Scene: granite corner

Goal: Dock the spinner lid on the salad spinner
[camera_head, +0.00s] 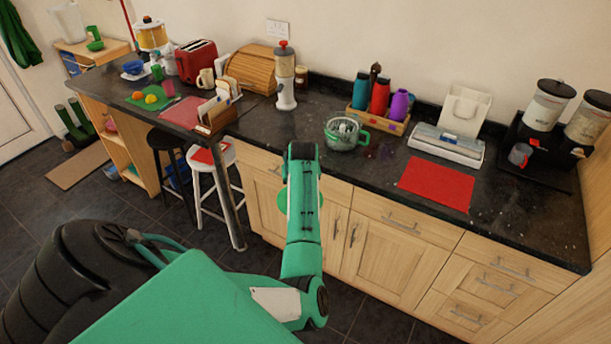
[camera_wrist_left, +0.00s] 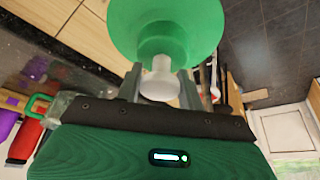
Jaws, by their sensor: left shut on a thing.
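The green spinner lid (camera_wrist_left: 165,25) shows in the left wrist view, with its white knob (camera_wrist_left: 160,82) between the fingers of my left gripper (camera_wrist_left: 161,76). The gripper is shut on the knob. In the head view only an edge of the lid (camera_head: 283,202) shows beside my green arm, in front of the counter's cabinets; the fingers are hidden there. The salad spinner (camera_head: 343,136), a clear bowl with a green handle, stands on the dark counter, right of my arm and apart from the lid. Part of it also shows in the left wrist view (camera_wrist_left: 60,103). My right gripper is not in view.
A bottle caddy (camera_head: 378,121) stands behind the spinner to the right. A red mat (camera_head: 436,184) lies further right, before a white appliance (camera_head: 446,145). A tall white mill (camera_head: 285,80) stands behind left. Stools (camera_head: 212,165) stand left. The counter around the spinner's front is mostly clear.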

